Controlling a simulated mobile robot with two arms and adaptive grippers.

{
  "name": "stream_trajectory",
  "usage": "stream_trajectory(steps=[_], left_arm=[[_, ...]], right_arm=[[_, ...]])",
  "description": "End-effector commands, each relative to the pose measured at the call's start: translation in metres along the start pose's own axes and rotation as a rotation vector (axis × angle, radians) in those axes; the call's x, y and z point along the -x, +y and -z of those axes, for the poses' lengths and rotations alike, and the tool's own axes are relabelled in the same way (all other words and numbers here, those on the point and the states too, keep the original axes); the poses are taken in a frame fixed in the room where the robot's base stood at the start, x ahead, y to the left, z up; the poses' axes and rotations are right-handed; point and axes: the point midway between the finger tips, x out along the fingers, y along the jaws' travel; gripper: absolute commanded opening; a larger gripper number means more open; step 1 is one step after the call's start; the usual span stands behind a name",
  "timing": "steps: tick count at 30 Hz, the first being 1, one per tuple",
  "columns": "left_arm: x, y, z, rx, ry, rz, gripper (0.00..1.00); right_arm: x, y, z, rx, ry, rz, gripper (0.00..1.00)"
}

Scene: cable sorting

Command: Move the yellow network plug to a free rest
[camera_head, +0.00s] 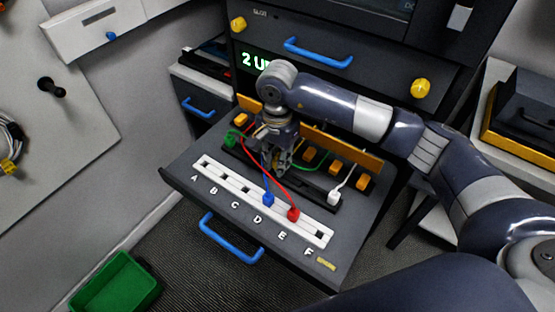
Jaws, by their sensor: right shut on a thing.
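My right gripper (275,165) reaches down over the pulled-out drawer shelf, at the rear socket row behind the white rest strip (235,184). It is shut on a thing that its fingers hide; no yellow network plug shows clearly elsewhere. The strip has rests lettered A to F. A blue plug (268,199) stands at D and a red plug (293,214) at E. My left gripper is out of view.
Red, green and white cables run close around my gripper. Orange blocks (362,181) and an orange bar (345,148) stand behind the rear row. A blue drawer handle (230,240) juts out in front. A green bin (117,284) is on the floor at lower left.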

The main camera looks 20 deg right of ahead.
Motion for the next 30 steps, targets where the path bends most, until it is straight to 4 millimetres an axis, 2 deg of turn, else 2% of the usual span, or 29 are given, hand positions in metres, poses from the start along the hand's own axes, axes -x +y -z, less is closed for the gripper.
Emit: stream_trajectory(steps=[9, 30], left_arm=[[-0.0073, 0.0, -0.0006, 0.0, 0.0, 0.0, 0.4], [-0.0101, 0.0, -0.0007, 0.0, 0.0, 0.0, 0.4]], right_arm=[[-0.0052, -0.0003, 0.0003, 0.0, 0.001, 0.001, 0.0], [-0.0074, -0.0001, 0.0002, 0.0, 0.0, 0.0, 0.0]])
